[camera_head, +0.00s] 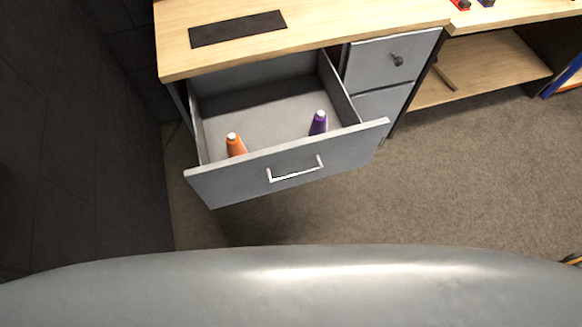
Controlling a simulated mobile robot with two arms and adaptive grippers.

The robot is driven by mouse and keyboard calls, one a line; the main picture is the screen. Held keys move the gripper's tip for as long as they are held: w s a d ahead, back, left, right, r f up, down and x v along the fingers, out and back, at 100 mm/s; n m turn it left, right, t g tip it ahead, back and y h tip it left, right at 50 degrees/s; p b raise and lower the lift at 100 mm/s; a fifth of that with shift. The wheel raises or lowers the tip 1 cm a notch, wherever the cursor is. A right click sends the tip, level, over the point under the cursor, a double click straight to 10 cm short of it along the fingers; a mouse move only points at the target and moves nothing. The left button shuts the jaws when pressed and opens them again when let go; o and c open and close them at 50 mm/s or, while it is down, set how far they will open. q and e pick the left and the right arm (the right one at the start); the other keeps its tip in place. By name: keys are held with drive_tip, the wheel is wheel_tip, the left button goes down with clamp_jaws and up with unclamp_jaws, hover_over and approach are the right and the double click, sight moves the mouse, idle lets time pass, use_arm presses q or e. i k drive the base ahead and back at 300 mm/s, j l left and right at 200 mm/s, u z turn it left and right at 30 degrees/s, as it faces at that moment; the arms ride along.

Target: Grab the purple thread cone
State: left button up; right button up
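A purple thread cone (318,124) with a white tip stands upright in an open grey drawer (225,185), near the right end of the drawer's front panel. An orange thread cone (236,145) with a white tip stands in the same drawer, toward its left end. The front panel hides the lower part of the orange cone. Neither of my grippers shows clearly in the head view. At the right edge, a small dark and orange piece is cut off, and I cannot tell what it is.
The drawer is pulled out under a wooden desk (340,22) with a dark flat mat (238,29) on top. A grey cabinet with a closed drawer (380,65) and a wooden shelf (490,75) are to the right. A dark wall (80,150) stands left. Carpet (470,180) in front is clear.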

sight(319, 125)
drive_tip(key=l+u, duration=0.95)
